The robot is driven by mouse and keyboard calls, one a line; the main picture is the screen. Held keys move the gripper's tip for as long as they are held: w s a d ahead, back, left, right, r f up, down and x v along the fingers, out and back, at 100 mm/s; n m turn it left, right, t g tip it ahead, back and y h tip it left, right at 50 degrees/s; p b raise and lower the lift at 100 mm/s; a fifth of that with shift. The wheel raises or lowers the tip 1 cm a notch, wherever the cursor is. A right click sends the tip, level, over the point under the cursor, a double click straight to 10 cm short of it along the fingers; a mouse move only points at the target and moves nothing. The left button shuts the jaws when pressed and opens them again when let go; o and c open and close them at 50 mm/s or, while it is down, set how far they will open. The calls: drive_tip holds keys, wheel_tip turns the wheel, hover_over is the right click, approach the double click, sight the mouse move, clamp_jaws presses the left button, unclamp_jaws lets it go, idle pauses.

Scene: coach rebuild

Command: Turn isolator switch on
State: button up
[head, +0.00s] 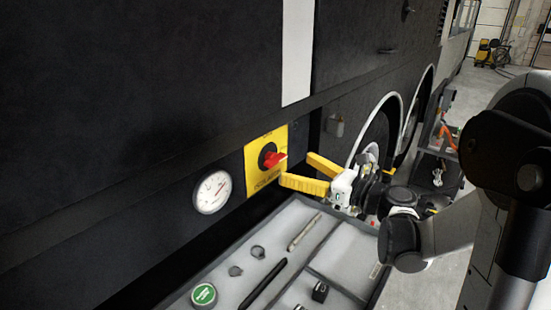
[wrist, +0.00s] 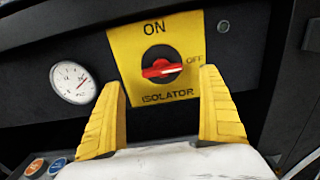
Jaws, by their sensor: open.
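The isolator switch is a red handle on a black round base (head: 272,158), set on a yellow plate (head: 251,178) in the dark side of the coach. In the wrist view the red handle (wrist: 162,69) lies nearly level, its white-marked right end towards the word OFF. ON is printed above it and ISOLATOR below. My gripper (head: 295,168) has yellow fingers and is open and empty, in front of the switch and slightly to its right in the head view. In the wrist view the gripper (wrist: 160,77) has one finger on each side of the handle, apart from it.
A round white gauge (head: 212,192) is left of the yellow plate. Below is an open grey tray (head: 228,262) with several small parts and rods. A wheel (head: 372,140) and a cart (head: 436,135) are farther back at right, beside open floor.

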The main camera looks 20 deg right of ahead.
sight(279, 160)
drive_tip(key=b+x, duration=0.1)
drive_tip(key=x, duration=0.6)
drive_tip(key=shift+w+a, duration=0.1)
drive_tip(key=shift+w, duration=0.25)
drive_tip(key=c, duration=1.2)
